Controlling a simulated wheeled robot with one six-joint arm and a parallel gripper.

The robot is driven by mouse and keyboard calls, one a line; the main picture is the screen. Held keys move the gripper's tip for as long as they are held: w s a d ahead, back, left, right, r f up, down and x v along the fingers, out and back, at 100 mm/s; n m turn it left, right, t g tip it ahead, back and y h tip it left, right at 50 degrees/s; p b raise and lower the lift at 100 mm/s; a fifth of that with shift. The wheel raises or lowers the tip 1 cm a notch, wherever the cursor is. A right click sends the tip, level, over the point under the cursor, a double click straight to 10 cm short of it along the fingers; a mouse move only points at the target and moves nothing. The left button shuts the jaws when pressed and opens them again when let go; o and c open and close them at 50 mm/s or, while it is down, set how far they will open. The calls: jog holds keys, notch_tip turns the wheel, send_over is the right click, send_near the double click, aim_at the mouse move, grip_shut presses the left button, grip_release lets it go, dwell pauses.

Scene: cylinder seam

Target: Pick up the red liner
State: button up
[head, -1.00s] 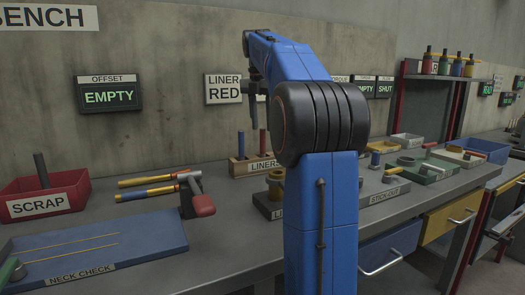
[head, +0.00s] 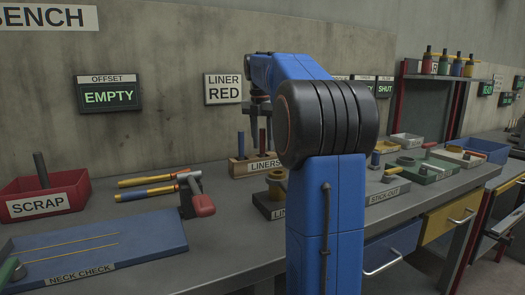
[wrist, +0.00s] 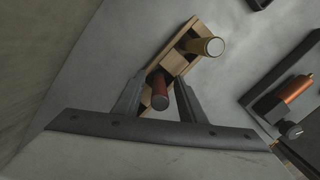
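The red liner (head: 262,138) stands upright in the wooden liner block (head: 238,168) on the bench, beside a dark blue liner (head: 240,146). In the head view my gripper (head: 260,118) is just above the red liner, pointing down. In the wrist view my gripper (wrist: 157,84) is open, with one finger on each side of the red liner (wrist: 159,92). Gaps show between the fingers and the liner. A second rod with a yellowish end (wrist: 210,46) stands farther along the block. How deep the fingertips reach beside the liner is hard to tell.
A hammer and screwdriver-like tools (head: 160,188) lie left of the block. The scrap bin (head: 48,200) and neck check plate (head: 95,248) are farther left. A dark fixture with a brass ring (head: 275,182) stands close in front of the block. The wall sign reads LINER RED (head: 224,88).

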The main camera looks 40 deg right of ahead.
grip_shut()
